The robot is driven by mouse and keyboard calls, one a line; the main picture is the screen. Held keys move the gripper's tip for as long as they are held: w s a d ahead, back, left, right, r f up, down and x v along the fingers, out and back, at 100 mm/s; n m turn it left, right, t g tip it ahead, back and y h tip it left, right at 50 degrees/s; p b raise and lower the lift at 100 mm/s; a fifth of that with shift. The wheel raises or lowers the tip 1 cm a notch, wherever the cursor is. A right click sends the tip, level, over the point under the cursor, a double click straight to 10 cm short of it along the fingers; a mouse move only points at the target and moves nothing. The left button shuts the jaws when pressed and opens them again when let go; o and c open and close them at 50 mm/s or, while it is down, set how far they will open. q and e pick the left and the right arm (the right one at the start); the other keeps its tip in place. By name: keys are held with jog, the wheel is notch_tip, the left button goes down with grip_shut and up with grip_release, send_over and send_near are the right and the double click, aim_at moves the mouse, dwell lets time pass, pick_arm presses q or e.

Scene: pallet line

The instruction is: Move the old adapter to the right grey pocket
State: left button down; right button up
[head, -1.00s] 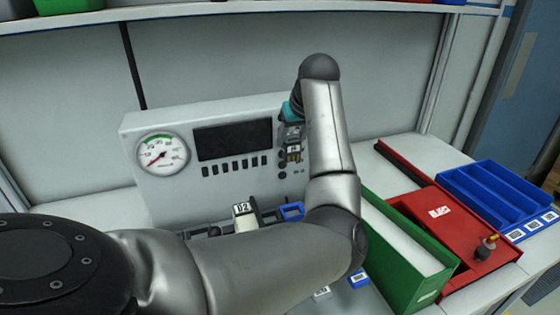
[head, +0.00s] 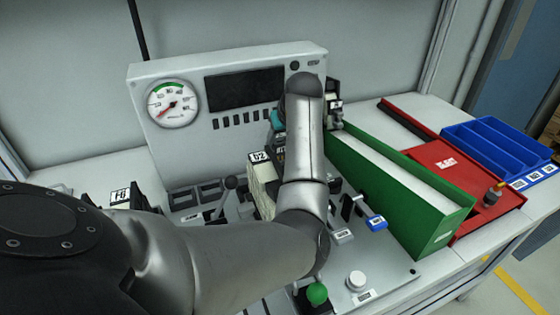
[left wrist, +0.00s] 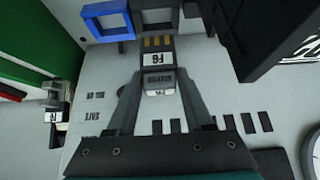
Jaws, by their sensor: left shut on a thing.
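My left gripper (left wrist: 158,80) is shut on the old adapter (left wrist: 158,58), a dark block with gold contacts and a white label, in the left wrist view. The adapter's contact end points toward a grey-rimmed pocket (left wrist: 156,14), with a blue-rimmed pocket (left wrist: 106,20) beside it. I cannot tell how far it is above them. In the head view my arm mostly hides the gripper and adapter. Grey-framed pockets (head: 182,200) show left of the arm, below the gauge panel (head: 225,145). My right gripper is not in view.
A cream block labelled 02 (head: 262,178) stands close to my left forearm. A lever (head: 230,184) is left of it. A green binder-like box (head: 400,190), a red tray (head: 440,165) and a blue bin (head: 500,150) are at right. A green knob (head: 317,293) is in front.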

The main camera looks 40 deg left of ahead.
aim_at(282, 154)
pick_arm(q)
jog(key=shift+f+b, duration=0.7)
jog(key=shift+f, duration=2.45)
jog(key=shift+c, duration=1.4)
grip_release()
jog(key=shift+f, duration=0.15)
jog(key=shift+r, duration=0.25)
jog(key=p+v, duration=0.3)
jog(key=v, duration=0.9)
jog(key=shift+f, duration=0.1)
